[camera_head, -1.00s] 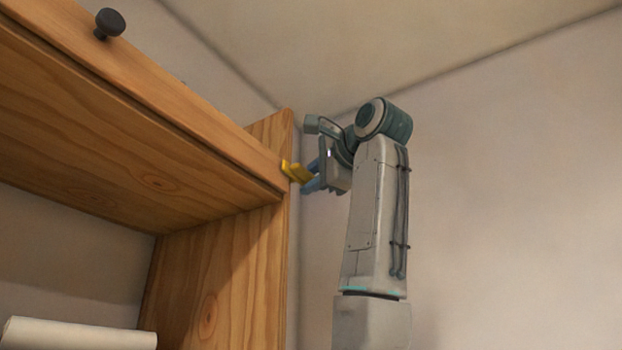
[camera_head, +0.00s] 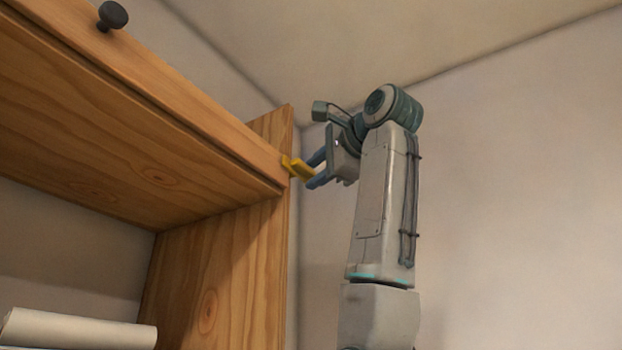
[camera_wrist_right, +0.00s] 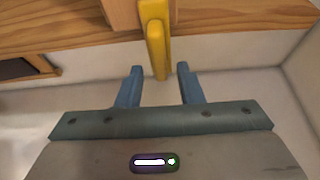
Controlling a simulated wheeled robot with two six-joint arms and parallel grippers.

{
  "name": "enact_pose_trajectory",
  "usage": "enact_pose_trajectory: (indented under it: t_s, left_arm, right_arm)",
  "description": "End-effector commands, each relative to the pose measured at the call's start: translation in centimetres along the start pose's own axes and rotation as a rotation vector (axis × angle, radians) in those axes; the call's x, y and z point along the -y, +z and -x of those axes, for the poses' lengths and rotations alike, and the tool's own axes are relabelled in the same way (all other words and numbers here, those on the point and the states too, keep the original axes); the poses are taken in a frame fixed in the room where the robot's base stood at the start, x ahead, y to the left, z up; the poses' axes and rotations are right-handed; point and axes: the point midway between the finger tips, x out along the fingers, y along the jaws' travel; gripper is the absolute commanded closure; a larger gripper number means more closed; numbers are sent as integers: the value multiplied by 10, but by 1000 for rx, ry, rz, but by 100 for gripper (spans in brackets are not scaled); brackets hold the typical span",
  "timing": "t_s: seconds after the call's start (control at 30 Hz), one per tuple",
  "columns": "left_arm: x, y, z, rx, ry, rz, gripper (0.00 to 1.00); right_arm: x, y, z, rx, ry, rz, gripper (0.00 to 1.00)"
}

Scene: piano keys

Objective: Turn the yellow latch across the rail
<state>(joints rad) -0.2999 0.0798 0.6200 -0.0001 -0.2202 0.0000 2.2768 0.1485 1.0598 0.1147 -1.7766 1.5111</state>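The yellow latch (camera_head: 298,168) sits at the right end of the wooden rail (camera_head: 225,145), at the upright side post. In the right wrist view the latch (camera_wrist_right: 156,45) hangs down past the edge of the wood, ahead of my right gripper. My right gripper (camera_head: 316,170) is beside the latch, to its right in the head view. Its two blue fingers (camera_wrist_right: 160,75) are apart, with the latch's lower end in line with the gap between them. Nothing is visibly clamped. My left gripper is in neither view.
A dark round knob (camera_head: 112,16) stands on the front of the rail at upper left. The wooden side post (camera_head: 240,260) drops below the rail. A white roll-like object (camera_head: 75,330) lies at lower left.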

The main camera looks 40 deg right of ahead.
Motion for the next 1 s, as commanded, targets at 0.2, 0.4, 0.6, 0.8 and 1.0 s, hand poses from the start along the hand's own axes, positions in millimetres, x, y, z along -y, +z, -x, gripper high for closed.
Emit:
enact_pose_trajectory:
  t_s: [0.2, 0.4, 0.6, 0.8, 1.0]
  left_arm:
    - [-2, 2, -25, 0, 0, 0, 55]
    - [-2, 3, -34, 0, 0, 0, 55]
    - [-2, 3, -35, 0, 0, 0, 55]
    - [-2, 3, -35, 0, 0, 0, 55]
    - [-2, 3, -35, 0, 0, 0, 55]
  right_arm:
    - [-4, 0, 48, 0, -3, 0, 66]
    - [-3, 0, 76, 0, -1, 0, 66]
    - [-1, 0, 85, 0, 2, 0, 66]
    - [-1, 0, 85, 0, 2, 0, 66]
    - [-1, 0, 85, 0, 1, 0, 66]
